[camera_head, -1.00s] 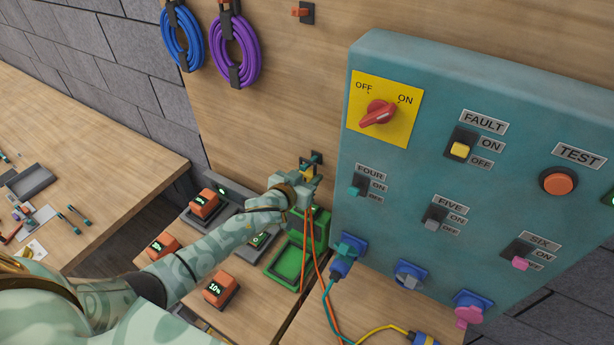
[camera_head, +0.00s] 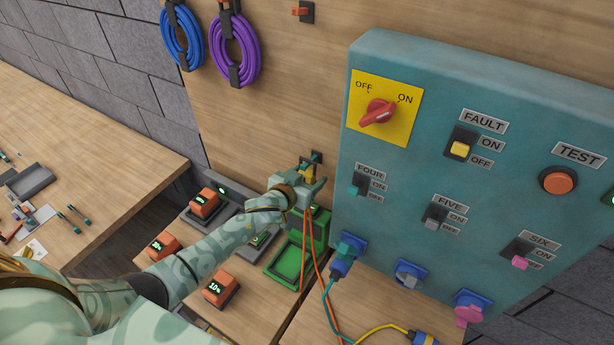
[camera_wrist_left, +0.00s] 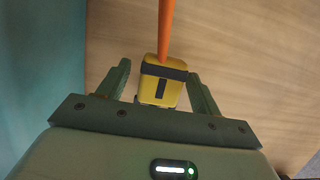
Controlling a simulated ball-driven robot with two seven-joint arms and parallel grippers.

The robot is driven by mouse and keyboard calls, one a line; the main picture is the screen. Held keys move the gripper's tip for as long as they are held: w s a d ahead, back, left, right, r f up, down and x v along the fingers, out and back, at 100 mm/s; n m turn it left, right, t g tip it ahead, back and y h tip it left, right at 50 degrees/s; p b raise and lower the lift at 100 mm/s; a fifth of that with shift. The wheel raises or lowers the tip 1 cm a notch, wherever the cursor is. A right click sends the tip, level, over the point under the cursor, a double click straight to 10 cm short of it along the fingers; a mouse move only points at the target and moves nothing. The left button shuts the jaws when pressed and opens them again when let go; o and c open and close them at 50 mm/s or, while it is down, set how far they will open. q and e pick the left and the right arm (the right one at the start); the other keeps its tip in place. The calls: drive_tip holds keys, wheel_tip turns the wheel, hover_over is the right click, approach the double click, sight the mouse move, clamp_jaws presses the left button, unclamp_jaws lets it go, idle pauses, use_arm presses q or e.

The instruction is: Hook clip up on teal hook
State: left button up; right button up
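The yellow clip (camera_head: 308,174) is at the teal hook (camera_head: 316,158) on the wooden wall, just left of the teal panel; whether its loop is over the hook is too small to tell. My left gripper (camera_head: 312,184) is at the clip. In the left wrist view the clip (camera_wrist_left: 160,88) with its black band and orange cord sits between my two fingers (camera_wrist_left: 163,80), which stand apart with a gap showing on the left side. The gripper is open around it. My right gripper is not in view.
A teal panel (camera_head: 430,120) with switches stands close to the right of my gripper. Orange cords (camera_head: 309,250) hang down past the green device (camera_head: 288,262). Orange testers (camera_head: 221,288) stand on the bench. An orange hook (camera_head: 303,11) and cable coils (camera_head: 236,50) are above.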

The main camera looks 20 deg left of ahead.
use_arm(q)
drive_tip(key=p+v, duration=0.1)
drive_tip(key=v, duration=1.5)
drive_tip(key=shift+s, duration=0.2)
